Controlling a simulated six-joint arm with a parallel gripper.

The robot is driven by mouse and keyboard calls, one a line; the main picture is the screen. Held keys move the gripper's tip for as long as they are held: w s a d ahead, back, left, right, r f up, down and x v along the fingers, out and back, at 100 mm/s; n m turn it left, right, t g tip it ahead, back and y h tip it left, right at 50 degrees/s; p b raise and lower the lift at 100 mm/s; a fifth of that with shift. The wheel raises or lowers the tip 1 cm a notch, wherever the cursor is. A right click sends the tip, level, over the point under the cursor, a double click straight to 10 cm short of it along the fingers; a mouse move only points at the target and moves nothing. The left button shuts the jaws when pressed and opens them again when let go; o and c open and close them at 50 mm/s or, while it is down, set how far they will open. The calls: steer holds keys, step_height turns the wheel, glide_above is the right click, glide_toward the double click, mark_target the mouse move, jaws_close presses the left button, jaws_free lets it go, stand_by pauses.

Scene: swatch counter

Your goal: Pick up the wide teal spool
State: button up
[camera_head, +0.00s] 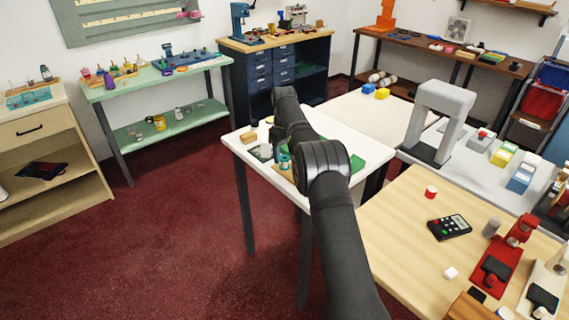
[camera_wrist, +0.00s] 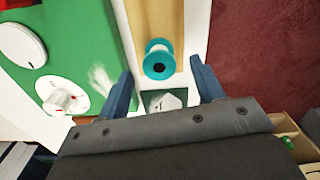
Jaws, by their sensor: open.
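The teal spool (camera_wrist: 158,59) has a wide teal flange around a dark centre hole. In the wrist view it sits on a tan wooden strip (camera_wrist: 150,18), just beyond my gripper (camera_wrist: 161,70). The two blue fingers are apart, left and right of the spool's line, with nothing held between them. In the head view the teal spool (camera_head: 285,161) is on the white table, partly hidden by my arm. My fingers cannot be made out clearly there.
A green board (camera_wrist: 70,45) with white dials lies left of the spool. A pale block (camera_wrist: 163,100) in a green-edged holder shows between the fingers. Dark red carpet (camera_wrist: 245,45) lies beyond the white table edge. A wooden compartment box (camera_wrist: 290,135) is at lower right.

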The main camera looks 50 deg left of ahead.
mark_target(284, 158)
step_height(284, 158, down, 3)
steer(key=shift+f, duration=0.1)
steer(key=c, duration=1)
steer(key=shift+c, duration=0.2)
steer(key=shift+r, duration=0.2)
